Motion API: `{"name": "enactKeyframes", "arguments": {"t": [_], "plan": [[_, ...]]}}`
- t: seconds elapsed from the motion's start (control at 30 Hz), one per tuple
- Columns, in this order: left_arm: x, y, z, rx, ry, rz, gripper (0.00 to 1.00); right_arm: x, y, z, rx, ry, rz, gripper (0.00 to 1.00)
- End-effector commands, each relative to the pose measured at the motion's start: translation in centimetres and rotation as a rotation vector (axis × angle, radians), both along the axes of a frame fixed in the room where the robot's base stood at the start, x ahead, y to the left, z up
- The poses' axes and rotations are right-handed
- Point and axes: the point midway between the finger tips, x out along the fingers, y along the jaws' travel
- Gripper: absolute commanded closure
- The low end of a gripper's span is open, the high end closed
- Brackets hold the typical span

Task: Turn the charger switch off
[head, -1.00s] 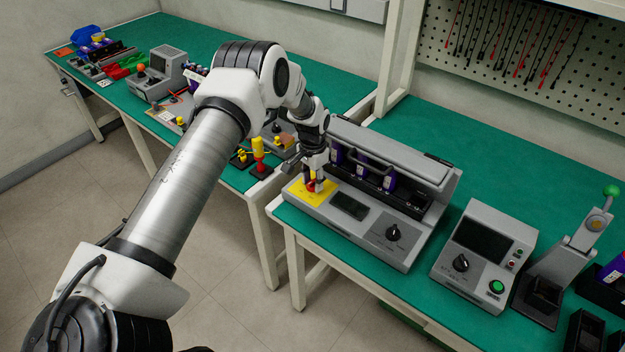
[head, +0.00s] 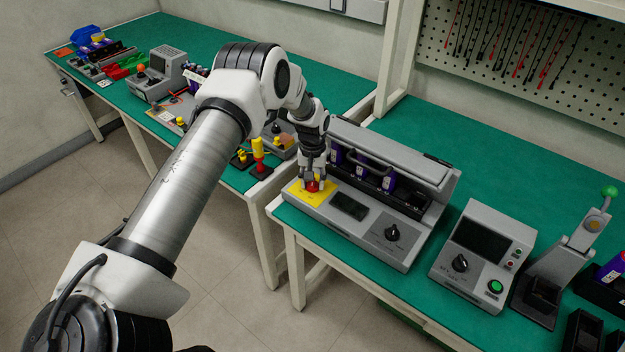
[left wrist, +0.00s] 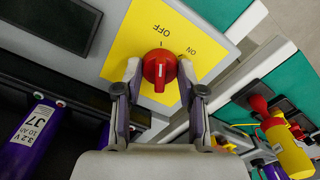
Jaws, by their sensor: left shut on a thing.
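The red charger switch knob (head: 313,184) sits on a yellow plate (head: 293,194) at the left end of the grey charger (head: 372,238). In the left wrist view the knob (left wrist: 159,66) shows a pale line, roughly in line with the OFF label and its tick; the ON label is to the upper right. My left gripper (head: 314,182) is over the knob from above. In the left wrist view its fingers (left wrist: 160,72) stand on both sides of the knob, shut on it. My right gripper is not in view.
Purple battery cells (head: 361,173) stand in the charger behind its display, under a raised lid (head: 395,157). A black dial (head: 393,232) is on its right. A grey tester (head: 484,254) stands farther right. A yellow-and-red part (head: 258,152) is on the neighbouring bench.

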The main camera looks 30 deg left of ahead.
Motion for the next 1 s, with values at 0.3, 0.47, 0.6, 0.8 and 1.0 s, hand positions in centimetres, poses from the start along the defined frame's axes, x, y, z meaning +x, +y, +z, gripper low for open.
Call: {"name": "enactKeyframes", "arguments": {"t": [0.3,0.47,0.6,0.8,1.0], "plan": [[-0.3,-0.1,-0.3,-0.002,0.008,0.009,0.96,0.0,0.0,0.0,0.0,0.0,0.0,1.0],[-0.3,-0.1,-0.3,-0.002,0.008,0.008,0.4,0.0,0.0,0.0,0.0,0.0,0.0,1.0],[-0.2,-0.1,-0.2,-0.001,0.005,0.007,0.35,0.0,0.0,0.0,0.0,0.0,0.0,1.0],[-0.1,0.0,0.0,-0.001,0.003,0.007,0.35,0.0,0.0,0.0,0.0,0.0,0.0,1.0],[0.0,0.0,3.0,0.0,-0.001,0.006,0.35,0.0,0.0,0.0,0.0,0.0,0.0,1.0]]}}
